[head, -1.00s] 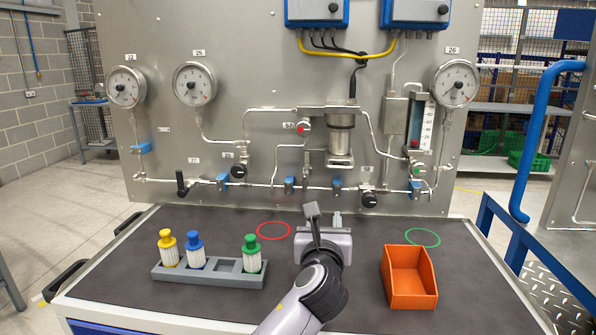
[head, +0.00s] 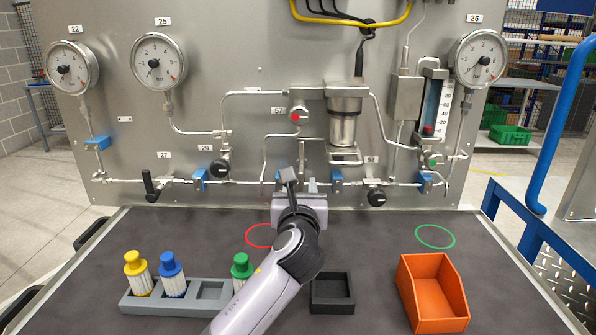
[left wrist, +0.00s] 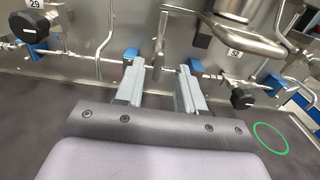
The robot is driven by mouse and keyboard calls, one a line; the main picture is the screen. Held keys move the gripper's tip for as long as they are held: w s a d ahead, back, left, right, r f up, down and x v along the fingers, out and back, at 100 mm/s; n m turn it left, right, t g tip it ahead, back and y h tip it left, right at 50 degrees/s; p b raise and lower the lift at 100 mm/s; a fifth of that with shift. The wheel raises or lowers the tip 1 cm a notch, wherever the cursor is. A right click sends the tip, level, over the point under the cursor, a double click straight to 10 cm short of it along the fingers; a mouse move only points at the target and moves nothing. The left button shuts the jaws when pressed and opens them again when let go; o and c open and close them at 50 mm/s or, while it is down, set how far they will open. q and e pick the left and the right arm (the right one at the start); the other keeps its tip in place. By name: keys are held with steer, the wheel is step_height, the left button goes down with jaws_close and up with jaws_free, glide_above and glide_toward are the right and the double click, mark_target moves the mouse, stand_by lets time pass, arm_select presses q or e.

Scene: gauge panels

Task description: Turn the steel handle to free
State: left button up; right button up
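A slim steel handle (left wrist: 161,38) stands upright on the panel's lower pipe in the left wrist view. In the head view it seems to be the thin upright piece (head: 301,155) just behind my left gripper, with its lower part hidden. My left gripper (head: 301,183) points at the panel. In the left wrist view its two fingers (left wrist: 160,82) are apart, with nothing between their pads. The handle shows in the gap just beyond the fingertips; I cannot tell whether they touch it. My right gripper is not in view.
Blue fittings (left wrist: 35,52) and black knobs (head: 376,196) sit along the pipe on both sides. A black-handled valve (head: 152,186) is at left. On the table are a grey rack (head: 208,291) with capped filters, a black tray (head: 330,305) and an orange bin (head: 420,318).

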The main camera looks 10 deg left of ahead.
mark_target(301, 176)
arm_select(q)
steer(key=shift+w+a, duration=0.2)
steer(key=shift+w, duration=0.85)
steer(key=shift+w+a, duration=0.25)
steer(key=shift+w, duration=0.85)
steer(key=shift+w+a, duration=0.2)
steer(key=shift+w, duration=0.85)
jaws_close()
